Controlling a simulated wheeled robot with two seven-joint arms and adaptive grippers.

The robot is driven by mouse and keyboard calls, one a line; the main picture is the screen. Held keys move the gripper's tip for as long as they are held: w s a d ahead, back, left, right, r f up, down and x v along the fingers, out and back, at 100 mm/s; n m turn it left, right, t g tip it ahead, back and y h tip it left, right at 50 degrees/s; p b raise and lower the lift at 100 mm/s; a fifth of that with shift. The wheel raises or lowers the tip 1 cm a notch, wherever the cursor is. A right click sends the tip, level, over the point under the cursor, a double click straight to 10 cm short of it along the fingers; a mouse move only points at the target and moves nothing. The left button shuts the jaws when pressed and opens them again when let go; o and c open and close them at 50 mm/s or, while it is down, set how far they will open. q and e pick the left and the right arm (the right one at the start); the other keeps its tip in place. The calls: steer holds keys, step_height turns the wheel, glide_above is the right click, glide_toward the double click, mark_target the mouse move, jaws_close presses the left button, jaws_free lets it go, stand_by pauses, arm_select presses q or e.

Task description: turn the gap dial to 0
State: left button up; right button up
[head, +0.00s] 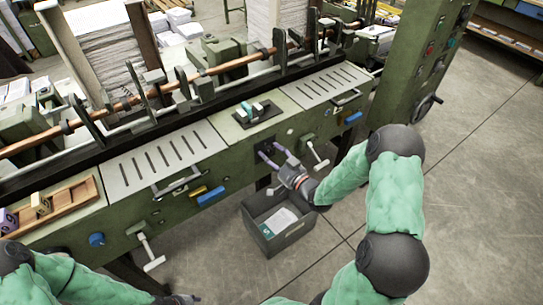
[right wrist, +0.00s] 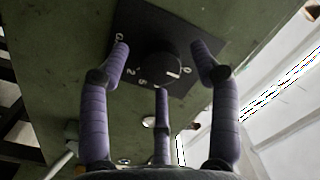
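The gap dial (right wrist: 158,68) is a round black knob on a dark square plate with white figures around it. A white mark on the knob points right, near a figure like 0; the other figures are small and hard to read. My right gripper (right wrist: 162,62) has purple fingers spread around the dial, apart from it, with a third finger below. In the head view my right gripper (head: 275,156) is at the dial's dark plate on the machine front. My left gripper (head: 182,299) shows only partly at the bottom edge, and its fingers are not clear.
A grey bin (head: 278,218) with papers stands on the floor below my right gripper. A lever with a white handle (head: 319,157) sticks out right of the dial. Blue handles (head: 211,196) line the machine front. Open floor lies to the right.

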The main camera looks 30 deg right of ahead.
steer(key=s+d, duration=0.2)
steer(key=s, duration=1)
steer(key=shift+w, duration=0.1)
stand_by(0.4)
